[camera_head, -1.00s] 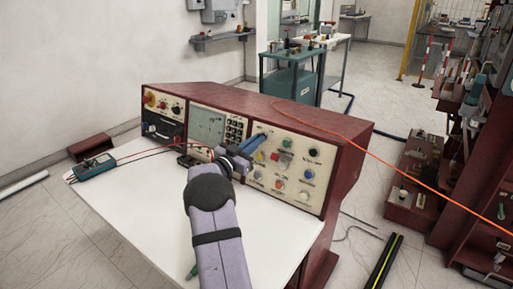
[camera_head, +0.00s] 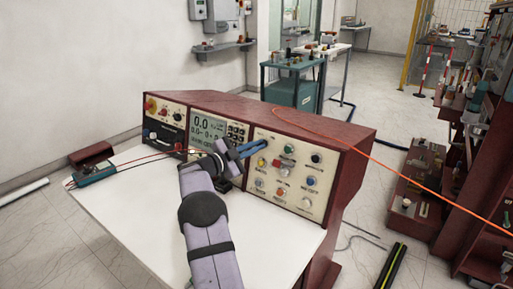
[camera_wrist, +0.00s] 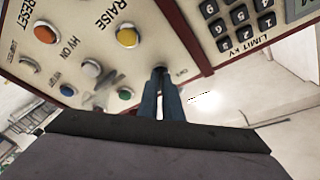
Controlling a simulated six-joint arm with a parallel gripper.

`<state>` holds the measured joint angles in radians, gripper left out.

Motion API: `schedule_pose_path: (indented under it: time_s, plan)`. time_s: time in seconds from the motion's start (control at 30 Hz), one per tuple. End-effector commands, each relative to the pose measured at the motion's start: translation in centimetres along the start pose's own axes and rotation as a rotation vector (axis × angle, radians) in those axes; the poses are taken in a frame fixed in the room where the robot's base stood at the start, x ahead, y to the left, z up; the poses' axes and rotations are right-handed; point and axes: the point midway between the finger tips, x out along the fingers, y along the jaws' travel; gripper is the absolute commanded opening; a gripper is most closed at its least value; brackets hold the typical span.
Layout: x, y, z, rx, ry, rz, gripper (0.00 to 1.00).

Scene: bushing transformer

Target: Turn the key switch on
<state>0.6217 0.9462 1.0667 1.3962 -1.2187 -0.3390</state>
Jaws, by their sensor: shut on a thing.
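The key switch (camera_wrist: 160,73) is a small dark round part on the cream control panel (camera_wrist: 60,55) in the wrist view. My gripper (camera_wrist: 161,86) has its two blue fingers close together, shut on the key switch. The fingers cover most of the switch, so its angle cannot be told. In the head view my gripper (camera_head: 262,143) reaches the upper left of the button panel (camera_head: 330,180), and the key switch is hidden behind its fingers. The display (camera_head: 209,129) left of it is lit and shows dark digits.
Several coloured buttons and knobs sit close around the fingers, including a yellow button (camera_wrist: 127,36) and an orange button (camera_wrist: 46,33). A keypad (camera_head: 236,132) is left of the gripper. A teal meter (camera_head: 95,170) with red leads rests on the white desktop (camera_head: 120,215).

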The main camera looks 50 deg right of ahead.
Motion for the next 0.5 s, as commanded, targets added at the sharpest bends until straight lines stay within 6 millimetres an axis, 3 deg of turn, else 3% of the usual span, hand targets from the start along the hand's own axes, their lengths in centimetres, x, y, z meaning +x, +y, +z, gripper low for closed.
schedule_pose_path:
  time_s: [0.47,0.5]
  plan:
    - [-0.02,0.02,0.02,0.016,0.000,0.006,0.00]
    - [-0.02,0.01,0.01,0.016,0.000,0.006,0.10]
